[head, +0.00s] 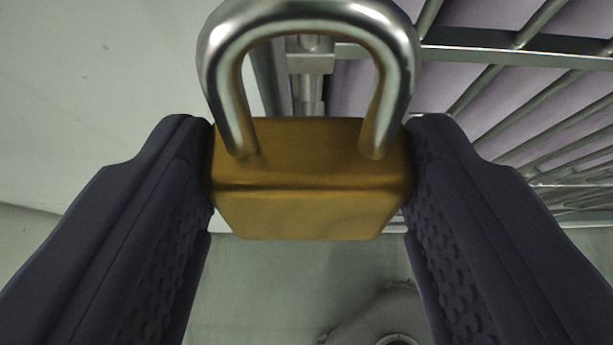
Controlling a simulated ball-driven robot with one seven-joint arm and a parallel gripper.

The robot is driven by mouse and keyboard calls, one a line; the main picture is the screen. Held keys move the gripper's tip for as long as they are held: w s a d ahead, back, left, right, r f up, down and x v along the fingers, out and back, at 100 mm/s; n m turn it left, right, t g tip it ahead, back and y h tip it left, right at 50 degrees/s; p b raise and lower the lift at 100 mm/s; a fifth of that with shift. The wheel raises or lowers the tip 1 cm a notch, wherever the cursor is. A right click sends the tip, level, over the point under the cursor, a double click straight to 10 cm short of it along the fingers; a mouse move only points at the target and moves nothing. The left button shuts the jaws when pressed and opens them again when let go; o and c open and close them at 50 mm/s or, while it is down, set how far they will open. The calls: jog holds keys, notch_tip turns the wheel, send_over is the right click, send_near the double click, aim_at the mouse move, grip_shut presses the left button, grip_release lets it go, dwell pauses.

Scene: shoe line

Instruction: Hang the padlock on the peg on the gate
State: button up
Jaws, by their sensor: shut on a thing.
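A brass padlock (310,205) with a thick silver shackle (306,12) fills the middle of the head view. My gripper (310,180) is shut on the two sides of its body, and the shackle loops upward in the picture. A metal gate (500,60) of grey bars shows behind it at the upper right. Through the shackle opening I see an upright metal post with a bracket-like fitting (311,62). I cannot tell whether this fitting is the peg. The padlock hides part of the post.
A pale wall (90,100) stands at the left. The grey-green floor (270,285) shows below the padlock. A round grey part (390,320) at the bottom is partly hidden by the right finger. Slanting gate bars take up the right side.

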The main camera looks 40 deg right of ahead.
jog(key=shift+w+d+f, duration=0.1)
jog(key=shift+w+d, duration=0.75)
jog(key=shift+w, duration=0.3)
jog(key=shift+w+d+f, duration=0.1)
jog(key=shift+w+d, duration=0.7)
jog(key=shift+w, duration=0.3)
jog(key=shift+b+x, duration=0.45)
jog(key=shift+x, duration=0.3)
jog(key=o, duration=1.3)
jog(key=v, duration=0.7)
jog(key=shift+s+a+r, duration=0.15)
jog(key=shift+s+a, duration=0.1)
jog(key=shift+s, duration=0.1)
